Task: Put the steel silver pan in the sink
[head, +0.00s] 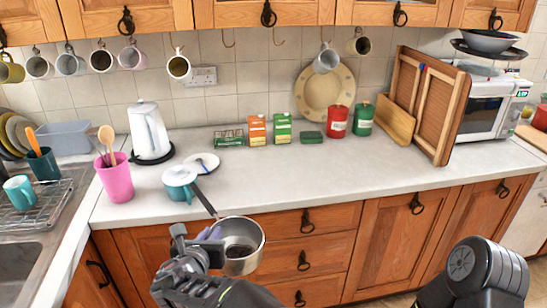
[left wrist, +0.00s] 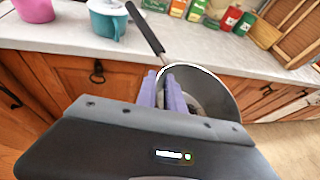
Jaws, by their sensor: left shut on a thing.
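A steel silver pan (head: 243,262) with a long dark handle is held in front of the counter's front edge, above the floor. My left gripper (head: 213,240) is shut on the pan's side near the base of the handle. In the left wrist view, the purple fingers (left wrist: 172,92) clamp the pan's rim, and the pan (left wrist: 222,88) shows to their right. The sink (head: 22,262) is at the lower left of the head view, partly cut off by the frame. My right gripper is not in view; only part of my right arm shows at lower right.
A pink utensil holder (head: 115,180) and a dish rack (head: 35,208) with a teal mug stand toward the sink. The counter's middle (head: 380,172) is clear.

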